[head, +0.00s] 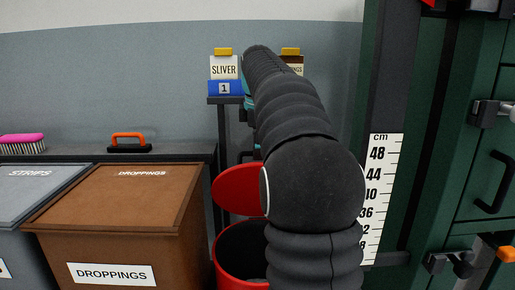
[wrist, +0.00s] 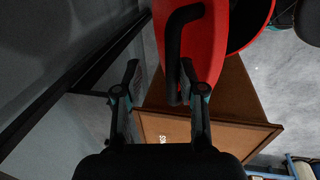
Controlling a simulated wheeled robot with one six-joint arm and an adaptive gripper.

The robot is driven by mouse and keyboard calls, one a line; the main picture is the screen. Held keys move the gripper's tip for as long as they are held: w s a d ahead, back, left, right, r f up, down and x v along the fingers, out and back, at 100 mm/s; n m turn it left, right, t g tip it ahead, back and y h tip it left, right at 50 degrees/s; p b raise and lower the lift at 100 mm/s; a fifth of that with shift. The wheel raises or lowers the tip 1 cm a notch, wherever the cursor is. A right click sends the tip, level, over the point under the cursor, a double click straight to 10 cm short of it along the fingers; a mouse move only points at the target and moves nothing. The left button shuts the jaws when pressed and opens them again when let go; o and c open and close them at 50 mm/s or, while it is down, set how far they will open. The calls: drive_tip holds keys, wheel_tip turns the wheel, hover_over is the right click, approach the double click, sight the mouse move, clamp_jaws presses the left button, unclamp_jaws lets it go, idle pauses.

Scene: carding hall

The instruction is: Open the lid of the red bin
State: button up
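The red bin (head: 228,268) stands right of the brown bin in the head view, its dark mouth partly uncovered. Its red lid (head: 238,188) is raised and tilted above the rim; my arm hides its right part. In the wrist view the lid (wrist: 212,35) shows its black bar handle (wrist: 173,60), with the bin's open mouth (wrist: 245,22) beside it. My gripper (wrist: 158,77) is open, its fingers apart. The handle lies between them in the picture, close to the right finger; whether they touch I cannot tell. In the head view the gripper is mostly hidden behind my arm.
A brown droppings bin (head: 120,205) and a grey strips bin (head: 30,200) stand left. Behind them a ledge (head: 185,153) holds an orange-handled tool (head: 128,142) and a pink brush (head: 22,143). A green machine (head: 440,140) with a scale (head: 381,190) stands right.

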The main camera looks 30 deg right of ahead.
drive_tip(key=shift+w+f, duration=0.25)
drive_tip(key=shift+w, duration=0.05)
drive_tip(key=shift+r, duration=0.2)
drive_tip(key=v, duration=1.1)
drive_tip(key=shift+r, duration=0.3)
drive_tip(key=shift+a, duration=0.1)
drive_tip(key=shift+s, duration=0.1)
